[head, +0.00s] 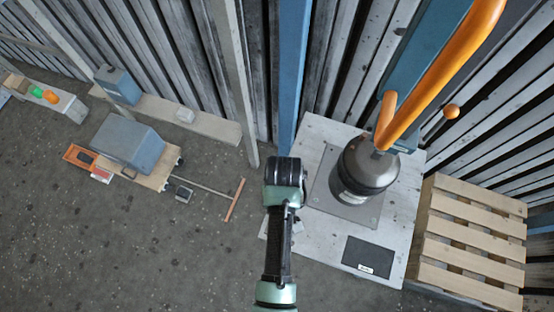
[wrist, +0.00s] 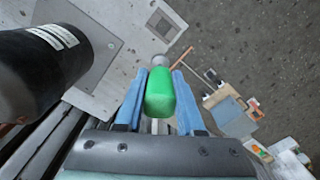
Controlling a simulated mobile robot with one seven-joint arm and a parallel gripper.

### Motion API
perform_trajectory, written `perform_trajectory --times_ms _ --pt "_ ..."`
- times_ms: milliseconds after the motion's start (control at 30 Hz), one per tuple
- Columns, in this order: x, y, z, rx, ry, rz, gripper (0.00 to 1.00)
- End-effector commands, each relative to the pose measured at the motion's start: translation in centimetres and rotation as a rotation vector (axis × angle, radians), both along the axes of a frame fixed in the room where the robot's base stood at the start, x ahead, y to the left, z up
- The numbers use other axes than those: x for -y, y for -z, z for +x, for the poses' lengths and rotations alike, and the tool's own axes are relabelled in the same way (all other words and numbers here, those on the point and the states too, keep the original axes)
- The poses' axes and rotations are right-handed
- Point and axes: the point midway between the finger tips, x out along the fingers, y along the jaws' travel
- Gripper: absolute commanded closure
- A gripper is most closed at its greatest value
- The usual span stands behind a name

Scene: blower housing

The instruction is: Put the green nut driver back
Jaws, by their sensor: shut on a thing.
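The green nut driver (wrist: 160,95) shows in the wrist view, its green handle between the two blue fingers of my gripper (wrist: 159,80). My gripper is shut on it. A small grey round piece shows just beyond the handle; I cannot tell whether it belongs to the driver. In the head view my arm's end is left of the blower's bench, and the fingers and driver are hidden. A dark rectangular mat (head: 368,257) with a white label lies on the bench's front part, with nothing seen on it.
The dark blower housing (head: 366,168) stands on a plate on the pale bench (head: 314,135), under an orange pipe (head: 440,70). A wooden pallet (head: 470,240) is at right. A cart with a grey box (head: 127,142) and a shelf with green and orange items (head: 45,96) are left. Open floor lies between.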

Motion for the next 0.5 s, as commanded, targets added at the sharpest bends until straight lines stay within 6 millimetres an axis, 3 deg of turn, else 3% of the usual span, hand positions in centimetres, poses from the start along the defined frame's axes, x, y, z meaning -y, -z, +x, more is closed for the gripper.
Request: perform_trajectory --times_ms 33,100,200,500 --pt "0.0 1.9 -1.1 -0.006 -0.041 -0.002 1.0" --pt "0.2 3.7 -2.2 -0.005 -0.094 -0.006 1.0" --pt "0.4 5.3 -3.2 -0.003 -0.146 -0.014 1.0" --pt "0.5 7.2 -3.6 -0.002 -0.169 -0.017 1.0"
